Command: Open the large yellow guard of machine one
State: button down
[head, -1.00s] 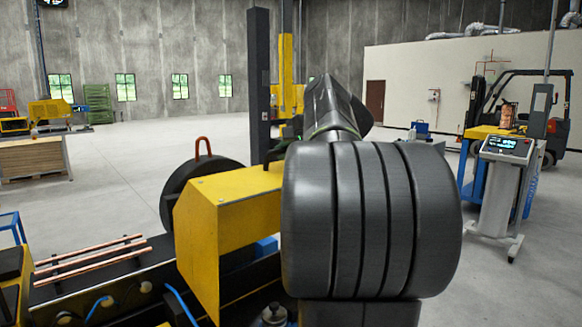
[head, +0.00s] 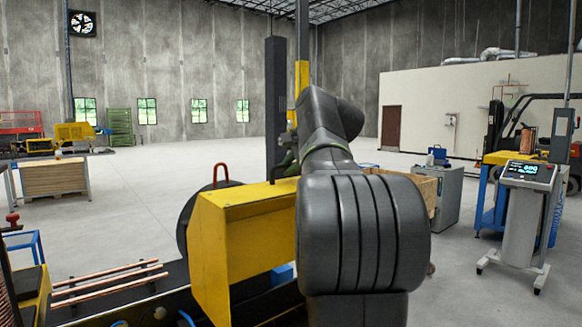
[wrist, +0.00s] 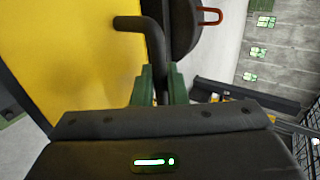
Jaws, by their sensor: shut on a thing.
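The large yellow guard (head: 240,245) is a box-like cover at the lower middle of the head view, left of my arm. Its yellow face (wrist: 75,65) fills the left of the wrist view. A black bent handle (wrist: 154,42) stands at the guard's right edge there. My gripper's green fingers (wrist: 161,84) are closed around the handle's lower end. In the head view my arm hides the right part of the guard, and the gripper shows only as a small green patch at the guard's top edge. I cannot tell how far the guard is swung.
A dark round disc with a red loop (head: 221,173) stands behind the guard. Copper tubes (head: 105,280) lie on the machine bed at left. A dark column (head: 278,105) rises behind. A console (head: 527,173) stands at right. Open floor lies behind the machine.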

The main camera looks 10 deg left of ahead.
jog(key=c, duration=1.5)
grip_release()
jog(key=shift+a+f, duration=0.2)
jog(key=shift+f, duration=0.05)
jog(key=shift+c, duration=0.2)
jog(key=shift+r, duration=0.1)
jog(key=shift+d, duration=0.1)
jog(key=b+v, duration=0.1)
jog(key=v, duration=1.2)
jog(key=shift+s+d+r, duration=0.15)
jog(key=shift+d+r, duration=0.05)
jog(key=shift+r, duration=0.05)
jog(key=p+x, duration=0.1)
jog(key=x, duration=1.2)
jog(key=shift+w+a+f, duration=0.2)
jog(key=shift+w, duration=0.05)
jog(key=shift+s+d, duration=0.1)
